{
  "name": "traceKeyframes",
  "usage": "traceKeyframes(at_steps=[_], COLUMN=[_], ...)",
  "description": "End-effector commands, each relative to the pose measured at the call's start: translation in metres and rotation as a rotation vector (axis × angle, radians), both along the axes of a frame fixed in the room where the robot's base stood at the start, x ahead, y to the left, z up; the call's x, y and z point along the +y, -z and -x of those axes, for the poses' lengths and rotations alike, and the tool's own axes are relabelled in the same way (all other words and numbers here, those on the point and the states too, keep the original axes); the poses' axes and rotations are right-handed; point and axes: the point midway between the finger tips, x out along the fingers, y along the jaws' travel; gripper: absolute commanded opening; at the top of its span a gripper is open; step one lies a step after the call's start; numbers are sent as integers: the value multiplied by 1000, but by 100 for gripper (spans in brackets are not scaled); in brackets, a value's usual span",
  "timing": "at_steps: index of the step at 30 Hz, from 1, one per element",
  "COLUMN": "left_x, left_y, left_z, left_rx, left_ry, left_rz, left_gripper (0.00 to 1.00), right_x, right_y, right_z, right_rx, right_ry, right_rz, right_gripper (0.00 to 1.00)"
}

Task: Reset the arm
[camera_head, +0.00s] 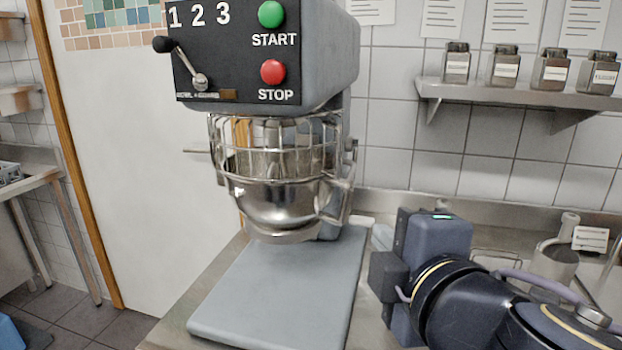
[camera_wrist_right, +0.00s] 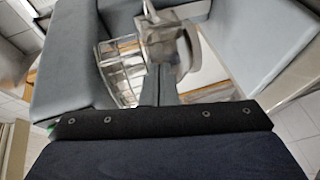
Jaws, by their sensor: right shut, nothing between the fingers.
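My right arm (camera_head: 465,300) comes in from the lower right in the head view. Its dark blue right gripper (camera_head: 385,277) is beside the right edge of the mixer's grey base plate. In the right wrist view the two grey fingers (camera_wrist_right: 164,84) are together and empty, pointing toward the mixer's bowl and guard. The gripper appears apart from the mixer in the head view. My left gripper is not in view.
The large mixer (camera_head: 335,60) has a green START button (camera_head: 271,14), a red STOP button (camera_head: 273,71), a lever (camera_head: 186,65) and a wire-guarded steel bowl (camera_head: 280,200). A wall shelf (camera_head: 510,97) holds several jars. A steel pot (camera_head: 553,265) stands right of my gripper.

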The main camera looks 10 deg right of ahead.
Motion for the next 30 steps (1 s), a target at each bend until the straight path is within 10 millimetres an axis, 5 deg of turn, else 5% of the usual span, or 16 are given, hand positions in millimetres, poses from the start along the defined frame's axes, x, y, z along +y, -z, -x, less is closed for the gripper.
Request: traceKeyframes(at_steps=[3,6,9,12,19,30], left_x=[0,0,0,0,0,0], left_y=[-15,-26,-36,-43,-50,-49], left_z=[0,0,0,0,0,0], left_rx=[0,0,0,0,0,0], left_ry=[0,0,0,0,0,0], left_rz=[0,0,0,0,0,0], left_gripper=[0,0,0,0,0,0], right_x=[-49,-83,-99,-98,-85,-82], right_y=[69,136,190,222,246,248], right_z=[-7,12,45,73,98,99], right_rx=[272,522,732,857,943,950], right_ry=[147,311,504,669,861,872], right_rz=[-185,-441,-770,-1080,-1497,-1530], right_gripper=[0,0,0,0,0,0])
